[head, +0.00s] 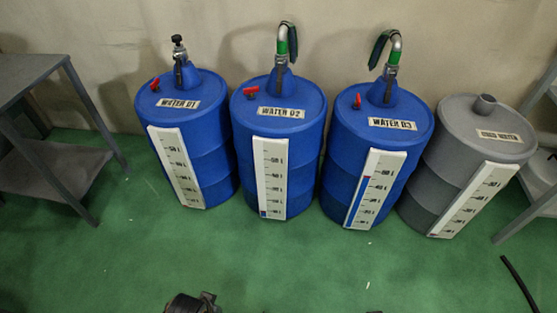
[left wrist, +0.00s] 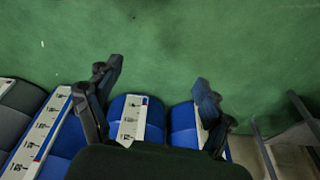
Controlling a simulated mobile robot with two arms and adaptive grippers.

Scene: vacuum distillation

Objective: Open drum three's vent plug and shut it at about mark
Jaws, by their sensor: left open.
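Drum three, the blue drum labelled WATER D3 (head: 345,150), stands third from the left in the head view. Its red vent plug (head: 357,101) is on the left of the lid; its exact setting is too small to tell. A hose and metal elbow (head: 394,50) rise from its top. Its white gauge board (head: 376,190) has a blue column reaching about halfway, with a small reddish mark near its top. The left wrist view shows this gauge (left wrist: 40,135) at the left. My left gripper (left wrist: 155,85) is open and empty, its fingers apart above the drum fronts and floor.
Blue drums WATER D1 (head: 215,145) and WATER D2 (head: 310,145) stand left of drum three, and a grey drum (head: 455,125) stands at its right, closely packed. Grey shelving (head: 50,165) flanks the left. The green floor (head: 250,255) in front is mostly clear.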

